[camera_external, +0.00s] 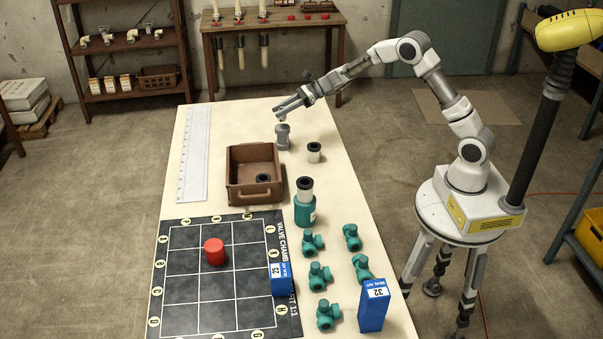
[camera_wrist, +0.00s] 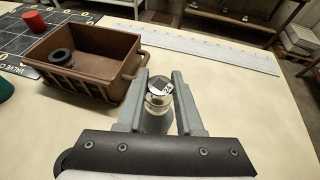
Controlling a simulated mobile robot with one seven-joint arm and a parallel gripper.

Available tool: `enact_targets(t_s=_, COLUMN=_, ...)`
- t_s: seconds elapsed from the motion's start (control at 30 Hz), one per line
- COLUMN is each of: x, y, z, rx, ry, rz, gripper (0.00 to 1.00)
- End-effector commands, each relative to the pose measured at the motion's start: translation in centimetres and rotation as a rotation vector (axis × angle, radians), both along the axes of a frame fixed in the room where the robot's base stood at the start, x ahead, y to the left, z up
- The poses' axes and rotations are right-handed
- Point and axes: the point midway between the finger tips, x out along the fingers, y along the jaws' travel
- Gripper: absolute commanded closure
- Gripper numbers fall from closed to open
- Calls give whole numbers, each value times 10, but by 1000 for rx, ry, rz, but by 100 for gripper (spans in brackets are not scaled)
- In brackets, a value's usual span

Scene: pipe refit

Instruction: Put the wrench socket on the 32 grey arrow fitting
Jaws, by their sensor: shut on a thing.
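A grey, stepped cylindrical piece (camera_external: 282,139) is upright at the far part of the table, directly below my gripper (camera_external: 279,108). In the wrist view my gripper (camera_wrist: 161,72) has its fingers on both sides of a silvery grey piece (camera_wrist: 158,103) with a dark round top and a small white label, too blurred to read for sure. My gripper is shut on this piece. I cannot tell whether it touches the table. No part is clearly marked as the wrench socket. A black ring-shaped part (camera_external: 263,179) lies in the brown crate (camera_external: 254,195); it also shows in the wrist view (camera_wrist: 62,59).
A white black-topped cylinder (camera_external: 314,154) stands right of the crate. A teal jar (camera_external: 305,211), several teal valves and blue boxes marked 32 (camera_external: 374,308) and 52 (camera_external: 281,281) stand nearer. A red cylinder (camera_external: 214,252) is on the black grid mat. A ruler (camera_external: 194,155) lies left.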

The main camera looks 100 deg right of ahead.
Motion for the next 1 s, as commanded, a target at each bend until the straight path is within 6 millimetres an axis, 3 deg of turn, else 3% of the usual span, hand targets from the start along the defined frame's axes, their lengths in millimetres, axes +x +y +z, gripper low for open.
enact_targets(t_s=0.13, x=0, y=0, z=-25, rx=3, ry=2, rz=0, gripper=100)
enact_targets(t_s=0.53, x=0, y=0, z=-31, rx=0, ry=-1, rz=0, gripper=100)
enact_targets(t_s=0.57, x=0, y=0, z=-31, rx=0, ry=0, rz=0, gripper=63)
enact_targets(t_s=0.7, x=-1, y=0, z=-30, rx=1, ry=0, rz=0, gripper=38)
enact_targets(t_s=1.0, x=0, y=0, z=-29, rx=1, ry=0, rz=0, gripper=35)
